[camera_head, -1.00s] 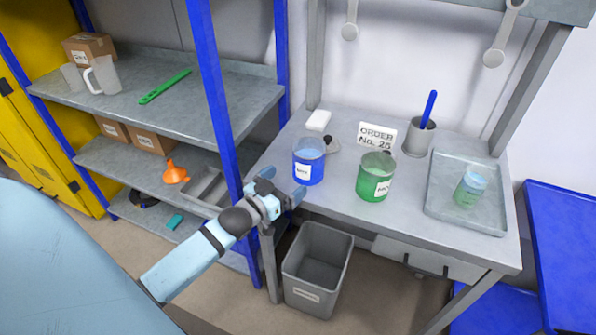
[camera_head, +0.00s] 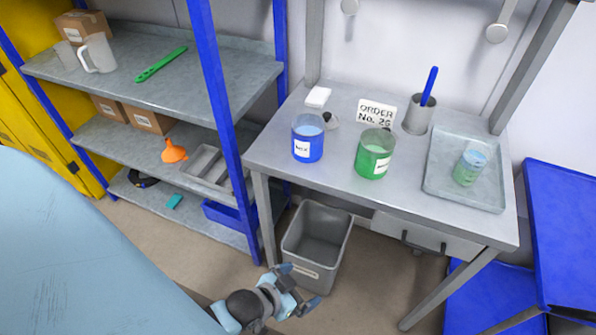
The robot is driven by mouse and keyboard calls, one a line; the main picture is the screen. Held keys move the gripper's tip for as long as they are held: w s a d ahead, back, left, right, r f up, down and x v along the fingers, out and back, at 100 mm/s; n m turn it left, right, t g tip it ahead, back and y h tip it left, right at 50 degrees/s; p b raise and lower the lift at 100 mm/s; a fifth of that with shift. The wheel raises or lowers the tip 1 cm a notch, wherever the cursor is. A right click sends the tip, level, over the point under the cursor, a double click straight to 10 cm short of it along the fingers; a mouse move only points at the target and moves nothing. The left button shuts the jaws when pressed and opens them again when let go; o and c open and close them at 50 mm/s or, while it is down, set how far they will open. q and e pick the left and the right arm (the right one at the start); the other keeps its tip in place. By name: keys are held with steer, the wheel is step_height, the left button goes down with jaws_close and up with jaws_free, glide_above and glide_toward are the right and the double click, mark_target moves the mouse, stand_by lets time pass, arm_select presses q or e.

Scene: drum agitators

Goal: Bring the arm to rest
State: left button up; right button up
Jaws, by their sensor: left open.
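My left gripper (camera_head: 299,290) is open and empty. It hangs low in front of the grey bin, well below the table top and apart from everything on it. My left arm comes in from the bottom of the picture. My right gripper is out of view. On the grey table (camera_head: 310,190) stand a blue beaker (camera_head: 307,140) and a green beaker (camera_head: 374,155), both upright with white labels. A smaller jar (camera_head: 469,168) with pale blue and green contents stands in a grey tray (camera_head: 440,185).
The grey bin (camera_head: 317,245) stands on the floor close to my gripper. The shelf rack (camera_head: 120,95) with its blue posts is at left. A metal cup (camera_head: 417,116) with a blue-handled tool and an order sign (camera_head: 376,112) stand at the table's back. Blue platforms (camera_head: 570,240) are at right.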

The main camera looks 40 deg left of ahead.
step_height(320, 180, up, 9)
steer(key=p, duration=1)
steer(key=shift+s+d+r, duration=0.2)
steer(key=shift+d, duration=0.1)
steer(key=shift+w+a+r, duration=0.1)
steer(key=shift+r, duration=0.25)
